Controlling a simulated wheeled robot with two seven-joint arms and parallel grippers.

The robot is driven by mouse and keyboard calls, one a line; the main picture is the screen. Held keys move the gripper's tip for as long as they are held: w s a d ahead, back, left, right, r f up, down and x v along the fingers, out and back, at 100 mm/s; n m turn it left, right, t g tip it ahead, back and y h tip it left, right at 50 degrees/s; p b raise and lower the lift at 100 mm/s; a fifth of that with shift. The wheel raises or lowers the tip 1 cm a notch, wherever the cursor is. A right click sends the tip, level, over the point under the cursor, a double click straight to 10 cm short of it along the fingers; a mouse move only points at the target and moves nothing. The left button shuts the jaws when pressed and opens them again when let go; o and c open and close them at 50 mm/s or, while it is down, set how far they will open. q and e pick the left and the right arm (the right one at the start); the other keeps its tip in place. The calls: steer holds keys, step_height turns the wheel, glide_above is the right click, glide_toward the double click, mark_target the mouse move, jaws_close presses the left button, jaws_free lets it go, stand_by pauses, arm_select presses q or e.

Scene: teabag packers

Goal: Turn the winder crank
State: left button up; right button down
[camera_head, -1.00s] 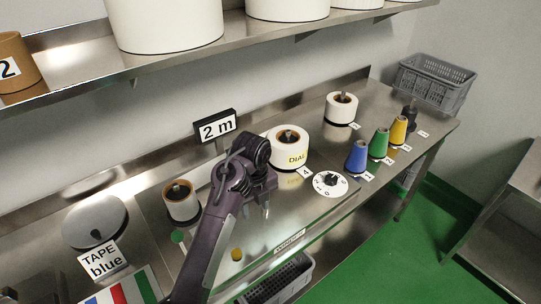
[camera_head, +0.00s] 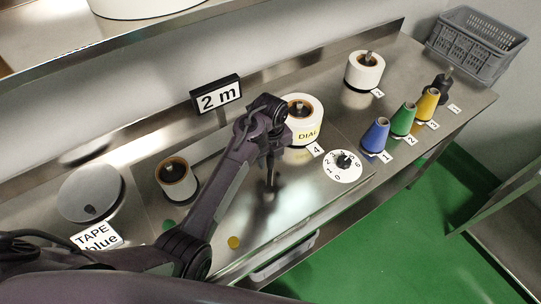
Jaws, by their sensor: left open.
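My left gripper (camera_head: 270,182) is over the steel bench, fingers pointing down, between two white reels. It is open, with nothing seen between its fingers. The left reel (camera_head: 176,181) has a brown core. A round white dial with numbers (camera_head: 344,178) and a dark knob (camera_head: 344,160) lies to the right. A yellow disc (camera_head: 235,242) and a green disc (camera_head: 168,225) are near the front. I cannot pick out the crank with certainty; my left arm covers part of the bench. My right gripper is not in view.
A "2 m" sign (camera_head: 217,97) stands behind. Blue (camera_head: 375,136), green (camera_head: 403,120) and yellow (camera_head: 427,104) cones, another white reel (camera_head: 364,72) and a grey crate (camera_head: 475,45) are to the right. A "TAPE blue" card (camera_head: 96,237) is at left.

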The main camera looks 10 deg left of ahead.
arm_select(q)
steer(key=shift+f, duration=0.6)
steer(key=shift+s, duration=0.1)
jaws_close()
